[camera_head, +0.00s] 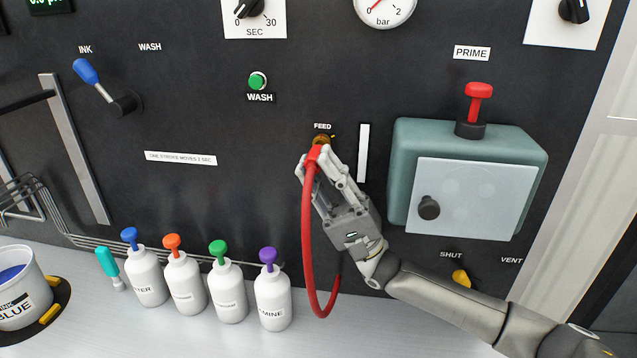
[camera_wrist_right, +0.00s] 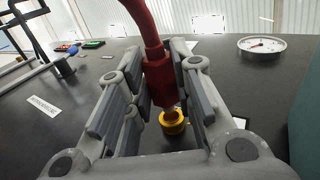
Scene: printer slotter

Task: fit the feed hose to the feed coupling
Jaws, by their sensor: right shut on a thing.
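The red feed hose (camera_head: 309,230) hangs in a loop down the dark panel, its end fitting up at the coupling under the FEED label. My right gripper (camera_head: 322,160) is shut on this end. In the right wrist view the red end fitting (camera_wrist_right: 160,82) sits between the two fingers of my right gripper (camera_wrist_right: 158,68). The brass feed coupling (camera_head: 321,140) shows just above the fingertips, and in the wrist view (camera_wrist_right: 172,121) it lies right at the fitting's tip, roughly in line. I cannot tell whether fitting and coupling touch. My left gripper is not in view.
A teal box (camera_head: 470,145) with a red PRIME knob (camera_head: 478,95) stands out to the right of my gripper. Several white bottles (camera_head: 272,300) stand below left on the ledge, with a blue ink pot (camera_head: 20,290). The panel around the green WASH button (camera_head: 257,80) is clear.

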